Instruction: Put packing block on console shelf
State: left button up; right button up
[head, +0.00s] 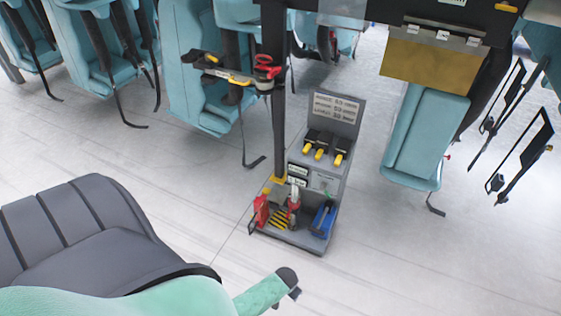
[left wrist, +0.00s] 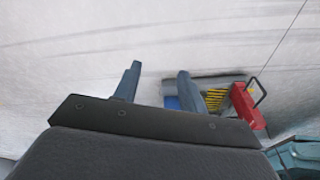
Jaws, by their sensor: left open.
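A grey console (head: 345,130) stands on the floor in the head view. Its low shelf (head: 292,242) holds a red item (head: 261,211), a yellow-and-black striped piece (head: 279,219) and a blue item (head: 322,219). I cannot tell which thing is the packing block. My left gripper (left wrist: 160,70) is open in the left wrist view, with nothing visible between its fingers. Beyond it are the striped piece (left wrist: 215,98) and the red item (left wrist: 247,105), with part of the blue item (left wrist: 172,103) behind a finger. My right gripper is in neither view.
A dark post (head: 279,110) with a small tool tray (head: 232,72) rises beside the console. Teal seats (head: 425,135) stand to the right and along the back. A grey ribbed form (head: 90,225) fills the lower left. Pale floor (head: 420,265) is clear at lower right.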

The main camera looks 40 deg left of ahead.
pick_arm(q)
jog(key=s+d+f, duration=0.3)
jog(key=s+d, duration=0.1)
jog(key=s, duration=0.4)
jog(key=s+d+f+m, duration=0.1)
jog(key=s+d+f, duration=0.2)
jog(key=s, duration=0.5)
jog(key=shift+d+h, duration=0.3)
jog(key=shift+d, duration=0.3)
jog(key=shift+a, duration=0.15)
